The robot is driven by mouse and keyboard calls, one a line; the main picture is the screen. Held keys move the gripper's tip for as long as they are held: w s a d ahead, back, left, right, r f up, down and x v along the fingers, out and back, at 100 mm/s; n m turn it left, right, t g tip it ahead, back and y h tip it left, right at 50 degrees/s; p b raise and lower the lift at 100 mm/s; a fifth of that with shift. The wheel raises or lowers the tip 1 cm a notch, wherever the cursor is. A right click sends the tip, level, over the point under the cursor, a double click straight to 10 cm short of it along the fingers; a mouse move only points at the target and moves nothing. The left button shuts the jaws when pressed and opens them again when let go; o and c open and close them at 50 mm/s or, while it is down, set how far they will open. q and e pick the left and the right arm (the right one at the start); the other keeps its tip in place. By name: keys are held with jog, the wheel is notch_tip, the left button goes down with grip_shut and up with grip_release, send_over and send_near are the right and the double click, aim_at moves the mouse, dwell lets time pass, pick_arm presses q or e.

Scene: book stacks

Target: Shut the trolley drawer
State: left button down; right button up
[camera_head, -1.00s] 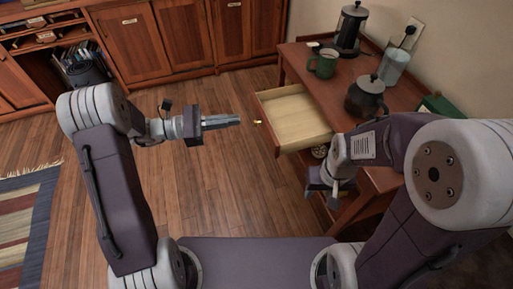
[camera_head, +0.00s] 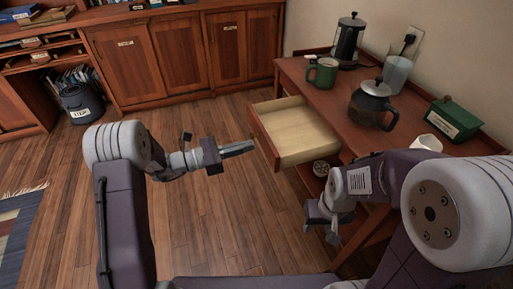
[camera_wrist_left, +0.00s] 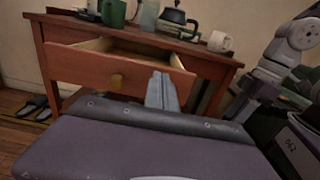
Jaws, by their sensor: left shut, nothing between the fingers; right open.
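The trolley (camera_head: 345,101) is a reddish-brown wooden table along the right wall. Its drawer (camera_head: 296,132) is pulled out toward the left and looks empty, with a pale wood inside.
On the trolley top stand a green mug (camera_head: 322,73), a French press (camera_head: 350,40), a glass coffee pot (camera_head: 370,105), a white mug (camera_head: 427,144) and a green box (camera_head: 453,119). Cabinets (camera_head: 187,55) line the back.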

aim_at(266, 141)
pick_arm(q)
jog(key=b+x, duration=0.1)
jog(key=x, duration=0.2)
jog(key=shift+w+d, duration=0.15)
jog(key=shift+d, duration=0.2)
pick_arm(e)
jog(key=shift+f, duration=0.85)
